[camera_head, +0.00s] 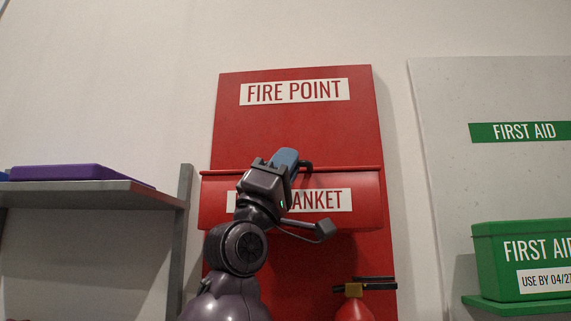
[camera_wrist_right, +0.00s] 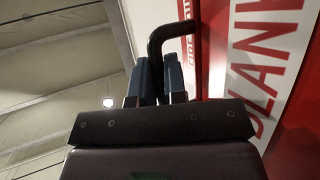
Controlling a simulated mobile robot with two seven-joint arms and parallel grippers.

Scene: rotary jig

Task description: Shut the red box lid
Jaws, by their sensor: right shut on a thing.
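The red box (camera_head: 367,205) is mounted on a red "FIRE POINT" board, with a white label ending in "ANKET" on its front. A thin red edge (camera_head: 345,169) runs along its top; I cannot tell from here how far the lid stands open. My right gripper (camera_head: 287,158) reaches up in front of the box at its top edge and hides part of the label. In the right wrist view, its blue fingers (camera_wrist_right: 155,82) are shut on a black bent handle (camera_wrist_right: 168,34) beside the red surface. My left gripper is not in view.
A fire extinguisher (camera_head: 354,305) stands below the box. At left is a grey shelf (camera_head: 95,194) with a purple flat object (camera_head: 65,172). At right, a green first aid box (camera_head: 490,262) sits on a green ledge (camera_head: 520,305). The wall above is clear.

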